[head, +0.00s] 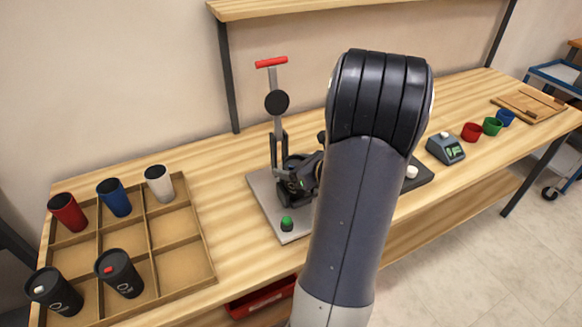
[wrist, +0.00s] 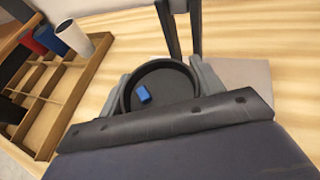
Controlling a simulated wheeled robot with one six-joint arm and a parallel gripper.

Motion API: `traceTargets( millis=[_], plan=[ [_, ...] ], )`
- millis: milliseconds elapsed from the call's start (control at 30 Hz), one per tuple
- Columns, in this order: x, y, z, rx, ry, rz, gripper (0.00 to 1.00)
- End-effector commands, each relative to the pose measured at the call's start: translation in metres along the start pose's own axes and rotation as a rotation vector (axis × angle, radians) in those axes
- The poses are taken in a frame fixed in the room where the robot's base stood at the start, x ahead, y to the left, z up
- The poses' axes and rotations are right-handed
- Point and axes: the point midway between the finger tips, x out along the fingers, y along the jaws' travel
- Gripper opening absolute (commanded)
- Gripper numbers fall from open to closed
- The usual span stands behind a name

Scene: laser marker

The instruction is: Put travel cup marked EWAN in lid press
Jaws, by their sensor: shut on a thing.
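In the wrist view, my gripper (wrist: 163,85) is shut around a dark travel cup (wrist: 170,80) with a round black lid and a blue tab. No name shows on it from this angle. In the head view, my gripper (head: 299,180) is at the lid press (head: 278,100), low over its grey base plate (head: 266,196) and beside the upright. My arm hides much of this spot, so whether the cup touches the plate cannot be told. The press has a raised red handle (head: 271,62) and a green button (head: 287,223). Its upright also shows in the wrist view (wrist: 180,25).
A divided wooden tray (head: 205,250) at the left holds a red cup (head: 68,212), a blue cup (head: 114,198), a white cup (head: 159,184) and two black lidded cups (head: 118,273). A small device (head: 446,148) and coloured cups (head: 492,126) stand at the right.

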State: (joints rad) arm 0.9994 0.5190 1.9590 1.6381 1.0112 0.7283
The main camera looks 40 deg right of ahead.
Motion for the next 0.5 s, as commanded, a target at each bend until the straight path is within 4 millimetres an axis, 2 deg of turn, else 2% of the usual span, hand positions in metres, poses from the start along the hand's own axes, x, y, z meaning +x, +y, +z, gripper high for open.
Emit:
traceTargets(
  millis=[367, 400, 500],
  plan=[
    [0.0021, -0.0001, -0.0045, -0.001, -0.001, -0.001, 0.54],
    [0.0015, -0.0001, -0.0034, -0.001, -0.001, -0.001, 0.65],
    [0.0014, -0.0001, -0.0031, -0.001, 0.000, 0.000, 0.73]
  ],
)
